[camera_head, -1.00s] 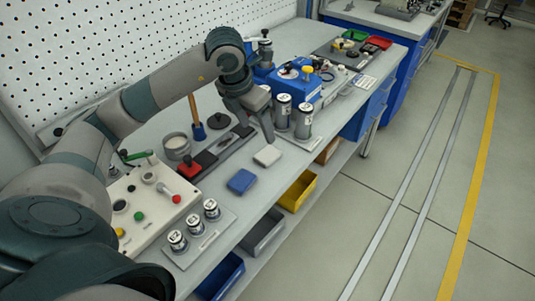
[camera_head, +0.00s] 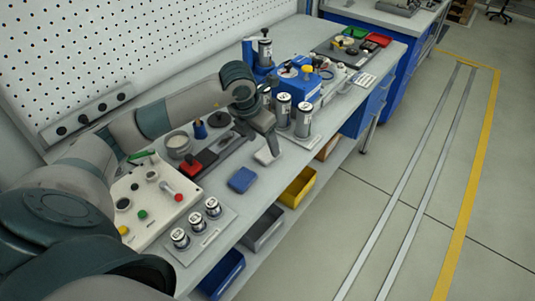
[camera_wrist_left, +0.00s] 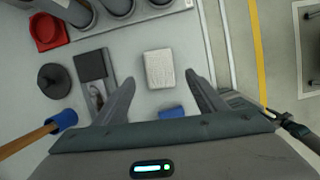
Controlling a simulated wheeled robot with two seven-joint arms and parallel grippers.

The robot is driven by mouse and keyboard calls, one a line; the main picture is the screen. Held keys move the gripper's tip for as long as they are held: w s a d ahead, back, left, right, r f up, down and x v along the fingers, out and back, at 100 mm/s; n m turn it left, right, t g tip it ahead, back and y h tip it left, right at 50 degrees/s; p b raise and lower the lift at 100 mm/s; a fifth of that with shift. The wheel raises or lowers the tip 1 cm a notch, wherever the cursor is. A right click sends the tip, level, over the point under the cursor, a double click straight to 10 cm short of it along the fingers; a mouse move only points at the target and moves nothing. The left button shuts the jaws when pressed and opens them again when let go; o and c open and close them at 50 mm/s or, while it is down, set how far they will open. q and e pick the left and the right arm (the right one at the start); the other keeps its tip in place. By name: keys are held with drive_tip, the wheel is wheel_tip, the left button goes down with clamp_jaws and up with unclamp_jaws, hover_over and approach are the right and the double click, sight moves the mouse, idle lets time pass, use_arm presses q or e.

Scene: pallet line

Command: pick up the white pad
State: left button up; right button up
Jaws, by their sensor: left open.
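The white pad (camera_head: 264,157) lies flat on the grey bench top near its front edge, partly hidden by my left gripper in the head view. In the left wrist view the white pad (camera_wrist_left: 158,69) shows whole, just beyond and between the two fingertips. My left gripper (camera_head: 271,146) points down over the pad. In the left wrist view the left gripper (camera_wrist_left: 158,80) is open, with nothing between its fingers. My right gripper is not in view.
A blue pad (camera_head: 242,179) lies close by on the bench (camera_head: 222,222). Labelled canisters (camera_head: 303,119) stand to the right. A dark tray (camera_head: 226,146) lies behind. Labelled cylinders (camera_head: 213,208) stand at the front left. A yellow bin (camera_head: 298,188) sits below the bench edge.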

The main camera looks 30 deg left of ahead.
sight(268, 152)
use_arm(q)
drive_tip(key=p+x, duration=0.2)
drive_tip(key=x, duration=0.2)
drive_tip(key=shift+w+r, duration=0.1)
drive_tip(key=shift+w+f, duration=0.1)
drive_tip(key=shift+f, duration=0.45)
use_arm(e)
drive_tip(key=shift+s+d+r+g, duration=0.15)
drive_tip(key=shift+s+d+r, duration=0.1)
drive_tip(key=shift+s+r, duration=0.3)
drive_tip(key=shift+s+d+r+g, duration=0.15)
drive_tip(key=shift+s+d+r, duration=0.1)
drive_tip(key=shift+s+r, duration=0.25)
use_arm(q)
drive_tip(key=shift+w, duration=0.1)
drive_tip(key=c, duration=1.1)
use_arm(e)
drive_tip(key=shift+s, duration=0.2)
